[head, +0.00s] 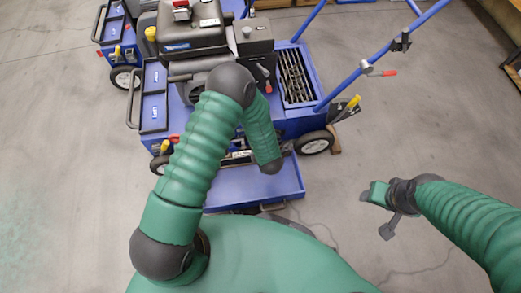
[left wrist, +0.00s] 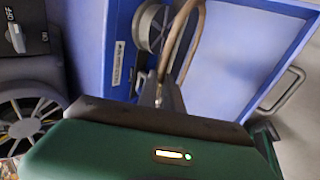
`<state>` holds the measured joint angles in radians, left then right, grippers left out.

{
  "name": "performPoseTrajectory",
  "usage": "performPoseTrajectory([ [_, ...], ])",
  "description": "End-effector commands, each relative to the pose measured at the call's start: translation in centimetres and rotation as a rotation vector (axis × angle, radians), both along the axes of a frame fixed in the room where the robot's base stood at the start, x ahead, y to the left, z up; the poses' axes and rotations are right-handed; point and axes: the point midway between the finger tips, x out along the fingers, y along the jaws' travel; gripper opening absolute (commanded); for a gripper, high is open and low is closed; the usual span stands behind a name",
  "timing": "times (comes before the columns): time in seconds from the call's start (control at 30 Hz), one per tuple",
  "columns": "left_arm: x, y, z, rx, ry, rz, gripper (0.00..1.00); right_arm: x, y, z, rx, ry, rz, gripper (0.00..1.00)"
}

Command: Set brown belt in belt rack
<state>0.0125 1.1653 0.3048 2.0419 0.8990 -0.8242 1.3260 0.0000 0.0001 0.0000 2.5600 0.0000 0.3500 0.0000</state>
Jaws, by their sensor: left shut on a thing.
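In the left wrist view my left gripper (left wrist: 160,92) is shut on the brown belt (left wrist: 180,42), a thin tan loop that rises from the fingers to the top edge. The belt passes close beside a grey pulley wheel (left wrist: 150,28) in the blue housing; I cannot tell whether they touch. In the head view my left arm hides the gripper and belt. My right gripper (head: 383,208) hangs over bare floor at the right, away from the machine; its jaw opening is unclear. I cannot pick out the belt rack for certain.
A blue aerator (head: 300,120) with a black engine (head: 190,30) stands ahead. A blue tray (head: 230,187) projects at its near side. Blue handle bars (head: 375,58) rise at the right. A second machine (head: 112,30) stands at far left. Concrete floor is free on both sides.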

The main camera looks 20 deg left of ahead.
Motion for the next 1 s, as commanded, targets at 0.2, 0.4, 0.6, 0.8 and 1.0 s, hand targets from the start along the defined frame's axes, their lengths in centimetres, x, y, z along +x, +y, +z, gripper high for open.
performPoseTrajectory([
  [0.2, -0.4, -0.3, 1.9, 0.0, 0.0, -0.001, 0.0, 0.0, 0.0, 1.9, 0.0, 0.0, 0.0, 0.55],
  [0.4, -0.7, -0.5, 3.3, 0.001, 0.001, -0.002, 0.0, 0.0, 0.0, 3.2, 0.0, 0.0, 0.0, 0.55],
  [0.6, -1.1, -0.7, 4.7, 0.001, -0.001, -0.001, 0.0, 0.0, 0.0, 4.5, 0.0, 0.0, 0.0, 0.55],
  [0.8, -1.4, -0.9, 6.1, 0.0, 0.0, -0.001, 0.0, 0.0, 0.0, 5.8, 0.0, 0.0, 0.0, 0.55],
  [1.0, -1.8, -1.1, 7.4, 0.0, 0.0, -0.001, 0.0, 0.0, 0.0, 7.1, 0.0, 0.0, 0.0, 0.55],
])
